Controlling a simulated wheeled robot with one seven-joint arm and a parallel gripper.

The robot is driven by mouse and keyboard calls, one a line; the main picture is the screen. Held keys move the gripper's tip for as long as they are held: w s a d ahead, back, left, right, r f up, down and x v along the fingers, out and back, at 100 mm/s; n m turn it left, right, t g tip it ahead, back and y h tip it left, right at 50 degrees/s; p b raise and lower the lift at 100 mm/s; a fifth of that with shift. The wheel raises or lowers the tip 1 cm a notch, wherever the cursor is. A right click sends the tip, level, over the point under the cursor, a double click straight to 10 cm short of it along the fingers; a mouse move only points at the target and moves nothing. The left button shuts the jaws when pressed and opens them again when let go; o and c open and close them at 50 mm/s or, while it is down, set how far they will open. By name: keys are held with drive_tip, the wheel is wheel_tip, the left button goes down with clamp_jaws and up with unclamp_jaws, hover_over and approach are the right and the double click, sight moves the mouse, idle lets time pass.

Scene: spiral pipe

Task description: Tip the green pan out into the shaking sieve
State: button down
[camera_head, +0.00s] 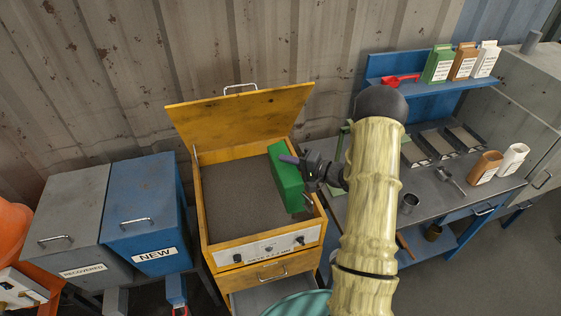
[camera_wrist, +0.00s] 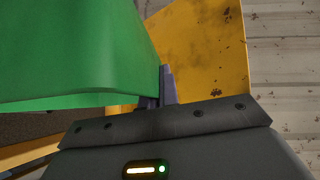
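The green pan (camera_head: 285,179) is tipped steeply over the right part of the shaking sieve, a yellow box (camera_head: 265,248) with its lid (camera_head: 240,108) raised. My gripper (camera_head: 303,172) is shut on the pan at its right side. In the wrist view the pan (camera_wrist: 70,50) fills the upper left, and my gripper's fingers (camera_wrist: 160,92) are at its edge. The sieve holds a flat, dark grey-brown bed (camera_head: 235,195). The pan's inside faces away from the head camera, so I cannot tell what is in it.
A grey RECOVERED bin (camera_head: 65,215) and a blue NEW bin (camera_head: 148,205) stand left of the sieve. A workbench (camera_head: 435,195) with trays, cups and a blue shelf (camera_head: 420,85) is at the right. A corrugated wall (camera_head: 130,60) is behind.

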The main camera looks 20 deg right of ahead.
drive_tip(key=d+m+t+y+b, duration=0.2)
drive_tip(key=d+m+t+b, duration=0.1)
drive_tip(key=d, duration=0.6)
drive_tip(key=m+t, duration=0.1)
drive_tip(key=m, duration=0.1)
drive_tip(key=shift+d+f+m+y, duration=0.15)
drive_tip(key=shift+f+m+y, duration=0.15)
drive_tip(key=shift+f+m, duration=0.1)
idle(0.7)
